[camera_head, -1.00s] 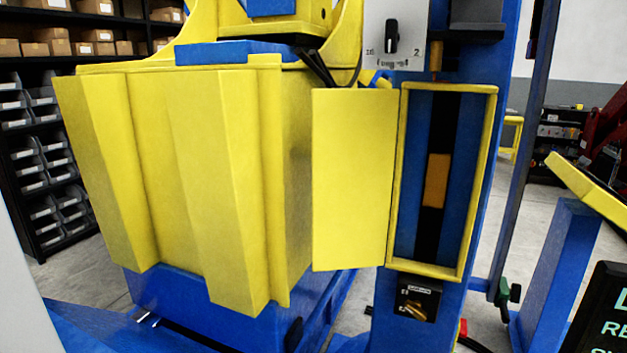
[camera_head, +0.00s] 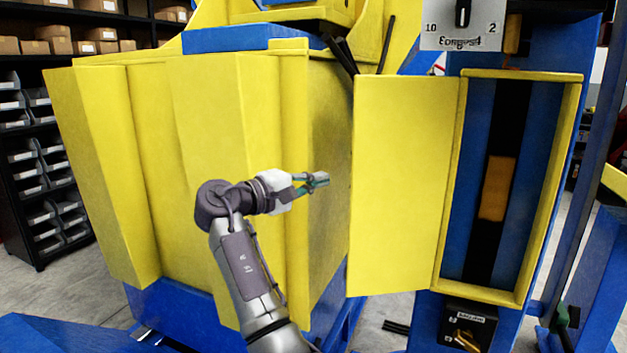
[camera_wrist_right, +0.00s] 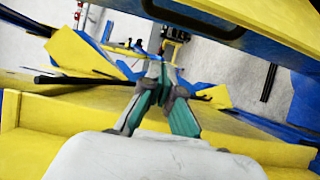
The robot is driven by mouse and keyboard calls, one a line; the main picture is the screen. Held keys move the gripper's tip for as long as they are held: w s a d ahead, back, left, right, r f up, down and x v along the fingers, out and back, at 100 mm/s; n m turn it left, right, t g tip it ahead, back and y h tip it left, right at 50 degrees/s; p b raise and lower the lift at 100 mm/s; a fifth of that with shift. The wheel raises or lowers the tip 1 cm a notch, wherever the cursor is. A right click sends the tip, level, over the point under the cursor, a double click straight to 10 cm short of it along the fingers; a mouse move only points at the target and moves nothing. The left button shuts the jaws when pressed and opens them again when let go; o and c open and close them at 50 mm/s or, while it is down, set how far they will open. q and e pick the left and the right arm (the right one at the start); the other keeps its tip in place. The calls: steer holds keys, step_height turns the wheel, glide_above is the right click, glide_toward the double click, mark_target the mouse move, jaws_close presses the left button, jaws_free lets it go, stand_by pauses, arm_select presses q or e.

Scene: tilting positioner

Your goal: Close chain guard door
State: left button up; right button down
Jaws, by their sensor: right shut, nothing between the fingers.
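The chain guard door (camera_head: 405,185) is a flat yellow panel. It stands open, swung out to the left of a tall yellow-framed opening (camera_head: 569,165) in the blue column. Inside the opening an orange block (camera_head: 497,188) shows on a dark strip. My right gripper (camera_head: 322,180) is shut and empty, to the left of the door's free edge and in front of the yellow housing. In the right wrist view the fingers (camera_wrist_right: 160,90) come together with nothing between them. I cannot tell whether they touch anything. My left gripper is not in view.
A big ribbed yellow housing (camera_head: 200,150) fills the left side, close behind my right arm. A grey dial panel (camera_head: 461,22) is above the opening and a black switch box (camera_head: 466,328) below it. Shelves with bins (camera_head: 40,190) stand at the far left.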

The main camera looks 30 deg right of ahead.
steer(key=w+d+p, duration=0.2)
steer(key=d, duration=0.5)
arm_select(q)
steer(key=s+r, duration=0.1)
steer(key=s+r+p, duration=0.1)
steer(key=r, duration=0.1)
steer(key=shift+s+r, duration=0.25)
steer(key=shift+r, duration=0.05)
arm_select(e)
steer(key=s, duration=0.4)
steer(key=shift+a+f, duration=0.15)
steer(key=shift+a, duration=0.1)
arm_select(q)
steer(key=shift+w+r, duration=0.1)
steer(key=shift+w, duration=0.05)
arm_select(e)
steer(key=shift+f+t, duration=0.1)
steer(key=shift+t, duration=0.2)
